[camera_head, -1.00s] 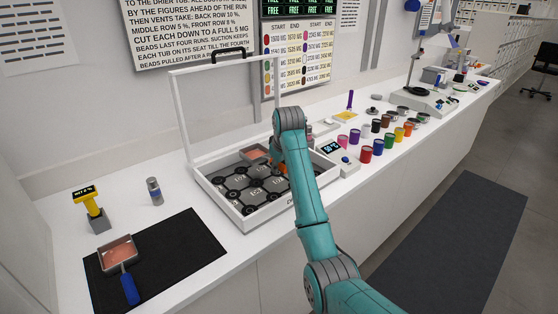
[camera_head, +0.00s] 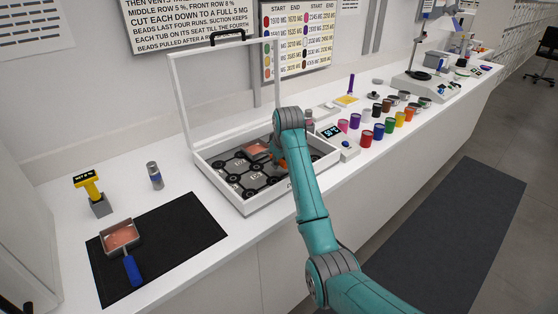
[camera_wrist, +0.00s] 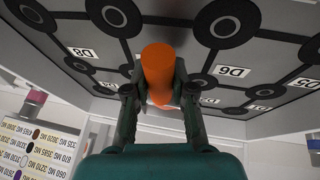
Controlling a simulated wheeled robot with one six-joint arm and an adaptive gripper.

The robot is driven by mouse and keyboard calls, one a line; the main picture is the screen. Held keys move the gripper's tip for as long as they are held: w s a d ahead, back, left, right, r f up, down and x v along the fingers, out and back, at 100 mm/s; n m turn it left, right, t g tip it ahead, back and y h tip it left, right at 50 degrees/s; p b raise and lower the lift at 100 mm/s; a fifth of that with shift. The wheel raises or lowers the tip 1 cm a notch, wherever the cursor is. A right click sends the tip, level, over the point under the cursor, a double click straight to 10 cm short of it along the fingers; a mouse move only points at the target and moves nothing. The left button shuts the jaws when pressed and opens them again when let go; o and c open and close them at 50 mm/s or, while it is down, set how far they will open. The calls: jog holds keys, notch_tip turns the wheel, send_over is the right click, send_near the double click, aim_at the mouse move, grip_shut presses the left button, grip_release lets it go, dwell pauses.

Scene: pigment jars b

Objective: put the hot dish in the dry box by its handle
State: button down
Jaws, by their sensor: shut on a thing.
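A dish with reddish contents (camera_head: 257,149) and an orange handle (camera_head: 281,163) is inside the white dry box (camera_head: 268,202), over its rear right part. My gripper (camera_head: 280,156) is shut on the orange handle; in the wrist view my gripper (camera_wrist: 157,98) has the rounded orange handle (camera_wrist: 158,68) between its fingers. I cannot tell whether the dish touches the floor of the box. The box's clear lid (camera_head: 171,95) stands open. A second dish (camera_head: 120,237) with a blue handle (camera_head: 132,271) lies on the black mat (camera_head: 175,240).
The box floor has several black round seats and labels, including D6 (camera_wrist: 233,72). Left of the box stand a grey can (camera_head: 154,176) and a yellow gauge (camera_head: 90,188). Right of it are a small display unit (camera_head: 339,137) and several coloured jars (camera_head: 366,138).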

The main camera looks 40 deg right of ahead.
jog(key=shift+f, duration=0.15)
dwell(0.5)
jog(key=c, duration=0.9)
grip_release()
jog(key=shift+f, duration=0.1)
jog(key=shift+r, duration=3.05)
